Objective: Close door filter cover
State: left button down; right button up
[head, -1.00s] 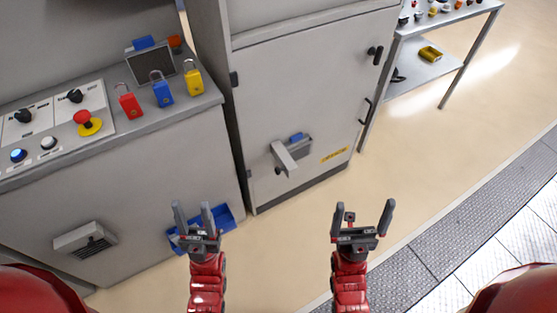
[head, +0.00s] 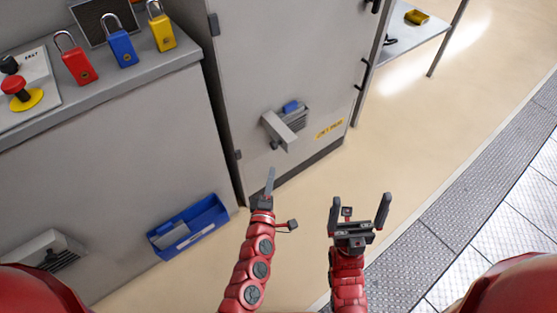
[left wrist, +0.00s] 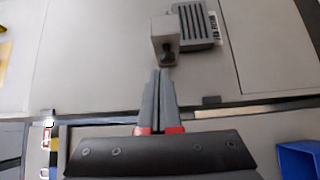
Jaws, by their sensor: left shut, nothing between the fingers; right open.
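The grey filter cover (head: 279,132) stands out at an angle from the cabinet door, swung away from the slatted filter opening (head: 297,119). A small blue piece (head: 291,106) sits at the opening's top. In the left wrist view the cover (left wrist: 163,30) stands beside the slatted opening (left wrist: 203,26). My left gripper (head: 270,178) is shut and empty, pointing up just below the cover; its fingertips also show in the left wrist view (left wrist: 160,75), close to the cover's lower end. I cannot tell whether they touch. My right gripper (head: 360,205) is open and empty over the floor.
The cabinet door (head: 255,60) is shut, with a yellow label (head: 329,129) and dark handles at its right. At left are a console with red (head: 77,66), blue and yellow padlocks and a blue wall bin (head: 190,227). The floor at right is clear.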

pick_arm(q)
jog(key=d, duration=0.1)
send_near(282, 141)
jog(key=w, duration=0.3)
jog(key=w+d, duration=0.1)
jog(key=w, duration=0.1)
jog(key=shift+w, duration=0.3)
